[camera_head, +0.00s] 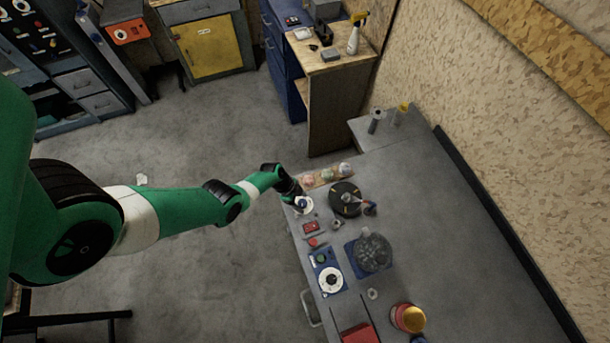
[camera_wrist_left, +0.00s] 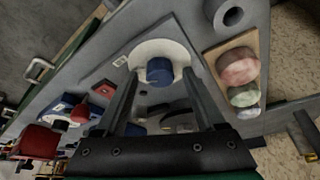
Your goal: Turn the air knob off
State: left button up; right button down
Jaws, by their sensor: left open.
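A blue knob (camera_wrist_left: 160,71) on a round white dial (camera_wrist_left: 178,48) shows in the left wrist view, between the fingers of my left gripper (camera_wrist_left: 160,76). The fingers are open, one on each side of the knob; I cannot tell whether they touch it. In the head view the white dial (camera_head: 304,206) sits at the bench's near left edge, and my left gripper (camera_head: 297,196) is right at it, hiding part of it. I cannot read a label that names it the air knob. My right gripper is not in view.
A board with several coloured round pieces (camera_head: 326,176) lies beside the dial. A black round device (camera_head: 346,199), a red-buttoned box (camera_head: 311,227), a blue panel with a white dial (camera_head: 331,279) and a glassy round vessel (camera_head: 372,252) stand close by. The grey bench (camera_head: 460,260) is clear farther right.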

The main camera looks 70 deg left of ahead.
pick_arm(q)
grip_shut()
dwell(0.3)
